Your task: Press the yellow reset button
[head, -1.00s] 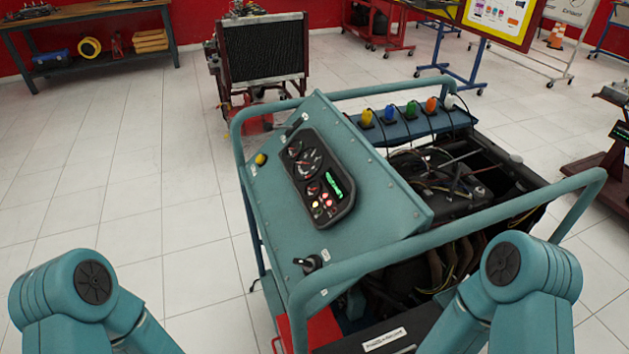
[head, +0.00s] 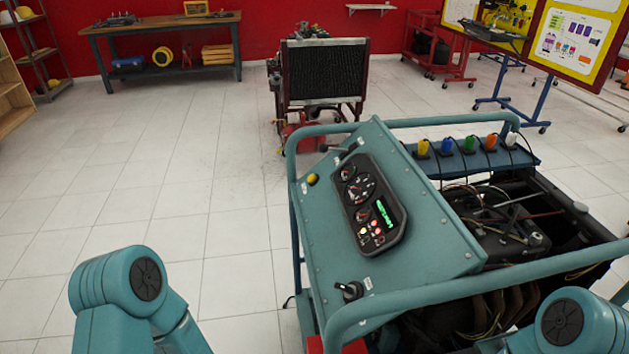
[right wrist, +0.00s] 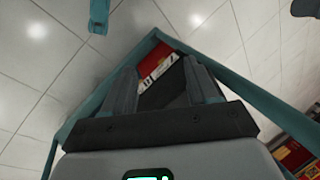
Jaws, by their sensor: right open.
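The yellow reset button (head: 312,179) sits near the upper left edge of the sloped teal panel (head: 430,240) of the engine trainer, left of the dark gauge cluster (head: 370,205). In the head view only my arm links show, at the lower left and lower right; neither gripper is in that view. The right wrist view shows my right gripper (right wrist: 165,88) with its two fingers apart and nothing between them. Beyond the fingers are a teal frame and a red part with a label. The button does not show in the right wrist view.
A teal tube rail (head: 460,290) runs around the trainer. A black key switch (head: 349,291) is low on the panel. Several coloured plugs (head: 468,145) line the back ledge. A radiator stand (head: 324,75) is behind. The tiled floor (head: 150,200) at left is clear.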

